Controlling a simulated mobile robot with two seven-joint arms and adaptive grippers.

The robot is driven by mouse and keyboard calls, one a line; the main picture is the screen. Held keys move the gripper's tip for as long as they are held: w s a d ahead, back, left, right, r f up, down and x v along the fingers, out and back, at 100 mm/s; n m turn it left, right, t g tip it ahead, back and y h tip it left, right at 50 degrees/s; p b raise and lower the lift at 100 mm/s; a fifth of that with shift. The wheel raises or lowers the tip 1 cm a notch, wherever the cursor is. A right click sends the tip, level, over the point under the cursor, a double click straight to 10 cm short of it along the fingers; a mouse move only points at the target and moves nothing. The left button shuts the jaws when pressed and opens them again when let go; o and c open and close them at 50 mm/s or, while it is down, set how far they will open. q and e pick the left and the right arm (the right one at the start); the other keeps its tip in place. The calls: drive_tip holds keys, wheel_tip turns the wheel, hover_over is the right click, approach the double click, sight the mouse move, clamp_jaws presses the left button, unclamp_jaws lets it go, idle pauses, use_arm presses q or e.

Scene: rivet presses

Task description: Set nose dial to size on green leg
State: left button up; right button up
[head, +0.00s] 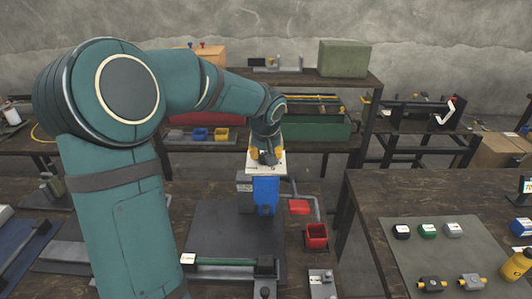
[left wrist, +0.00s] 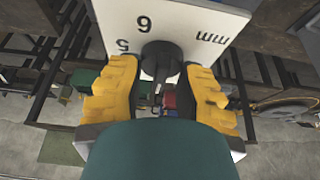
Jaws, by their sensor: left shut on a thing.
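A white dial plate (head: 265,163) stands on top of the blue press (head: 265,193). In the left wrist view the dial plate (left wrist: 190,18) shows the marks 5, 6 and mm, upside down. My left gripper (head: 265,154) is at the plate's face. In the left wrist view its yellow fingers (left wrist: 160,85) are shut on the dark nose dial knob (left wrist: 160,58) from both sides. Which mark the knob points at cannot be told. A green leg (head: 225,262) lies across the front of the grey mat, with a small white tag (head: 188,258) at its left end; its print is too small to read.
A red bin (head: 316,236) and a red block (head: 299,207) are right of the press. The right table has a grey mat (head: 440,250) with several small coloured blocks and yellow-black parts. A shelf with a green toolbox (head: 320,126) stands behind. My left arm covers much of the left side.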

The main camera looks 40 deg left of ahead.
use_arm(q)
drive_tip(key=shift+f, duration=0.1)
drive_tip(key=m+h+p, duration=0.1)
drive_tip(key=m, duration=0.1)
drive_tip(key=m+p, duration=0.1)
drive_tip(key=m, duration=0.1)
drive_tip(key=shift+s+m+t+h+p, duration=0.1)
drive_tip(key=shift+m+t+h+p, duration=0.2)
drive_tip(key=shift+m+h+p, duration=0.1)
drive_tip(key=m+h, duration=0.1)
drive_tip(key=m, duration=0.1)
drive_tip(key=shift+m+p, duration=0.3)
drive_tip(key=shift+m, duration=0.1)
drive_tip(key=m, duration=0.1)
drive_tip(key=m+h, duration=0.1)
drive_tip(key=shift+f+m, duration=0.2)
drive_tip(key=shift+m, duration=0.1)
drive_tip(key=m+h+b, duration=0.1)
drive_tip(key=m+b, duration=0.1)
drive_tip(key=m, duration=0.2)
drive_tip(key=shift+m+h, duration=0.3)
drive_tip(key=shift+h, duration=0.1)
drive_tip(key=shift+m+g+h, duration=0.3)
drive_tip(key=shift+m+g, duration=0.3)
drive_tip(key=shift+m, duration=0.6)
drive_tip(key=shift+m+g+h, duration=0.3)
drive_tip(key=shift+m+g, duration=0.1)
drive_tip(key=shift+m, duration=0.8)
drive_tip(key=shift+o, duration=0.2)
